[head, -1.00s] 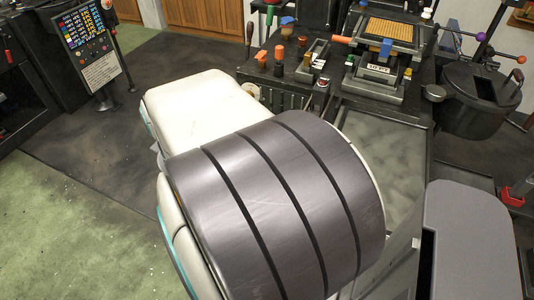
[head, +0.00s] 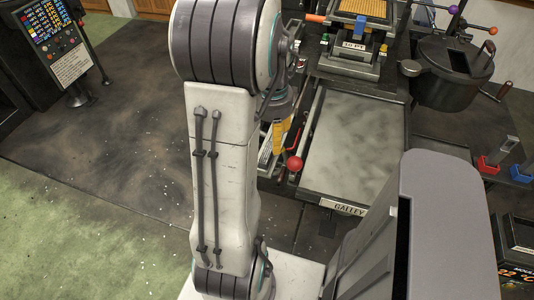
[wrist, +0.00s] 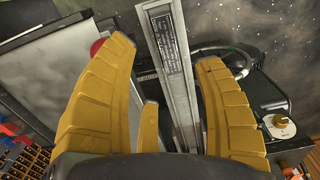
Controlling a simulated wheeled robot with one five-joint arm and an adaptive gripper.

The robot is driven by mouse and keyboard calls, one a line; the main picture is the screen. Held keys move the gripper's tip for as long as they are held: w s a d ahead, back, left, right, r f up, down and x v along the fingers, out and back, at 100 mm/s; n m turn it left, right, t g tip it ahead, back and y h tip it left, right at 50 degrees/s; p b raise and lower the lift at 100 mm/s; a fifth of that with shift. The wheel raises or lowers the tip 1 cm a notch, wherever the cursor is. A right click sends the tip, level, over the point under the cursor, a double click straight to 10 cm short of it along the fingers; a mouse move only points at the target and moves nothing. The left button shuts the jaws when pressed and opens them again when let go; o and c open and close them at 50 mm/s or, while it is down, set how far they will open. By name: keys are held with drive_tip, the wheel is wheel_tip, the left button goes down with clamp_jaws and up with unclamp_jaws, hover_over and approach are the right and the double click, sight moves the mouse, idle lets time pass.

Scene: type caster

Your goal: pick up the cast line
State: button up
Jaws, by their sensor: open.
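My gripper (wrist: 165,52) is open in the wrist view, with yellow fingers spread wide to the left and right. A long grey metal bar (wrist: 184,100) with a dark lettered strip runs between and beyond the fingers. I cannot tell whether it is the cast line or a part of the machine. No finger visibly grips it. In the head view a yellow finger of my gripper (head: 279,137) shows beside the left edge of the galley (head: 345,140); my arm hides much of this area. I cannot make out the cast line for certain in the head view.
A red ball knob (head: 295,163) stands close to the gripper; it also shows in the wrist view (wrist: 97,47). A caster with a lettered plate (head: 357,46) stands behind the galley. A dark pot (head: 455,75) is at the right. The galley surface looks bare.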

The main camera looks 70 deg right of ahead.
sight(269, 153)
drive_tip(key=shift+w+a+f, duration=0.1)
drive_tip(key=shift+w+f, duration=0.05)
drive_tip(key=shift+f, duration=1.5)
drive_tip(key=shift+w+a+f, duration=0.1)
drive_tip(key=shift+f, duration=1.55)
drive_tip(key=shift+o, duration=0.2)
clamp_jaws()
